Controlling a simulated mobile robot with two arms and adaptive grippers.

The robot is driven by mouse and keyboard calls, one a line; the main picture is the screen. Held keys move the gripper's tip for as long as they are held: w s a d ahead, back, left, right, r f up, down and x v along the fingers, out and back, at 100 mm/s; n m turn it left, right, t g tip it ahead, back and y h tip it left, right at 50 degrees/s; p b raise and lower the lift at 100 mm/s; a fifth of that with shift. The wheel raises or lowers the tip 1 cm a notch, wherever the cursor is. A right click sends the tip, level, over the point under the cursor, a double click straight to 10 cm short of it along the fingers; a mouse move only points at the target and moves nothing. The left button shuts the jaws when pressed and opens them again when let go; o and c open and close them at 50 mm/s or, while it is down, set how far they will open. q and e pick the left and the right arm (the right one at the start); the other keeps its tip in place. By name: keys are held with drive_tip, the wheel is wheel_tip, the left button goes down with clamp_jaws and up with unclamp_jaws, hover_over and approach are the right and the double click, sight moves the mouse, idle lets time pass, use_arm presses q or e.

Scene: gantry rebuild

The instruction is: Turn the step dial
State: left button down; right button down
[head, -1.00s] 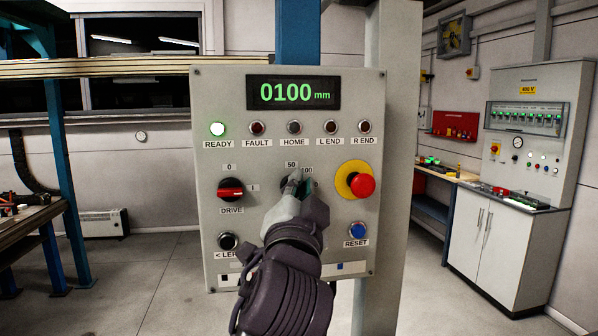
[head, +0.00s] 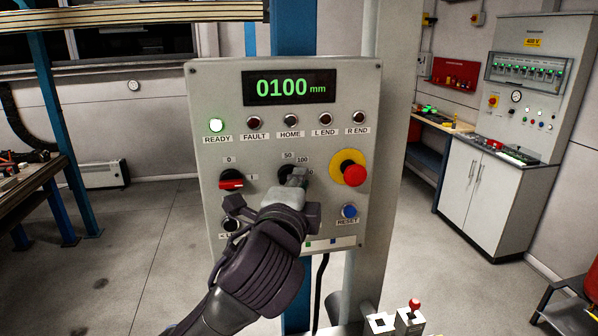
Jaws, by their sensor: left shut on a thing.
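The step dial (head: 283,173) is a dark round knob in the middle of the grey control panel (head: 365,95), with marks 50, 100 and a partly hidden one at its right. My left gripper (head: 295,177) reaches it from the lower left and is shut on it. The fingers cover most of the dial, so its exact pointing is hidden. My right gripper is not in view.
The red drive switch (head: 232,184) is left of the dial. The red emergency stop (head: 354,175) and blue reset button (head: 349,211) are close on the right. My left arm covers part of the lower left button's label. A box with a red-topped lever (head: 414,306) is at the bottom.

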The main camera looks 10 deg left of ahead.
use_arm(q)
drive_tip(key=shift+m, duration=0.4)
drive_tip(key=c, duration=1.2)
unclamp_jaws()
drive_tip(key=shift+w+f, duration=0.1)
drive_tip(key=s, duration=0.7)
drive_tip(key=shift+s, duration=0.25)
